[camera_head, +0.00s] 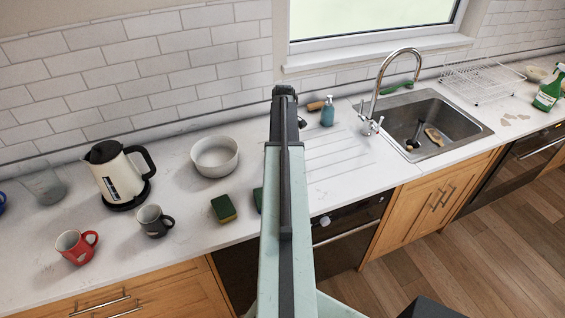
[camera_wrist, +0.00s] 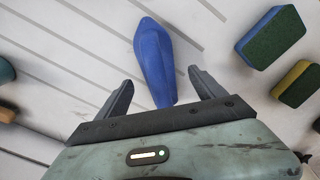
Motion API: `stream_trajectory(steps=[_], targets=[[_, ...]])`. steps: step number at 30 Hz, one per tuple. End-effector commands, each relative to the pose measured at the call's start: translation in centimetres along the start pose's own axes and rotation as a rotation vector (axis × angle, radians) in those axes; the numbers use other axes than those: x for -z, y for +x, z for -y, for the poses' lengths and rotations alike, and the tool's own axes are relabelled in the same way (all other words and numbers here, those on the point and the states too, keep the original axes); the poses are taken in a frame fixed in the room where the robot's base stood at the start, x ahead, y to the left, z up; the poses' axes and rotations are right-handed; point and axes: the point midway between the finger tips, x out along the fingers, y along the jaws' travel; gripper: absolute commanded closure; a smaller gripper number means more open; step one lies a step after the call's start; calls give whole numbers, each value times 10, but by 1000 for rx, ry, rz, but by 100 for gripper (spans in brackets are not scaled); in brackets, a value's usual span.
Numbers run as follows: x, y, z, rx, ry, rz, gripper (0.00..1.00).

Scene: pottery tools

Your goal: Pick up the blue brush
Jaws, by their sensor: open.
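The blue brush (camera_wrist: 154,55) shows in the wrist view as a smooth, solid blue shape, wider in the middle and narrowing toward my gripper. It lies on the white ribbed draining surface; I cannot make out any bristles. My gripper (camera_wrist: 160,78) is open, one dark finger on each side of the brush's near end. Clear gaps show between the brush and both fingers, and nothing is held. I cannot tell the height of the fingers above it. In the head view my arm covers the brush and the fingers.
In the head view, a blue soap bottle (camera_head: 328,112) stands behind the draining grooves, with the sink (camera_head: 470,127) to the right. A white bowl (camera_head: 215,157) and kettle (camera_head: 118,176) stand left.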

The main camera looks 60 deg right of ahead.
Motion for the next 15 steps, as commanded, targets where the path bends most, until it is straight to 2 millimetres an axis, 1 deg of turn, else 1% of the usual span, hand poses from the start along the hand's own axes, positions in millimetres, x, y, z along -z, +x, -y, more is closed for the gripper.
stream_trajectory(steps=[1, 6, 9, 14, 15], targets=[[-1, 14, -1, 0, 0, 0, 21], [-2, 44, -2, 0, -1, 0, 21], [-2, 48, -2, 0, -1, 0, 21], [-2, 44, -1, 0, -1, 0, 21], [-2, 44, -1, 0, -1, 0, 24]])
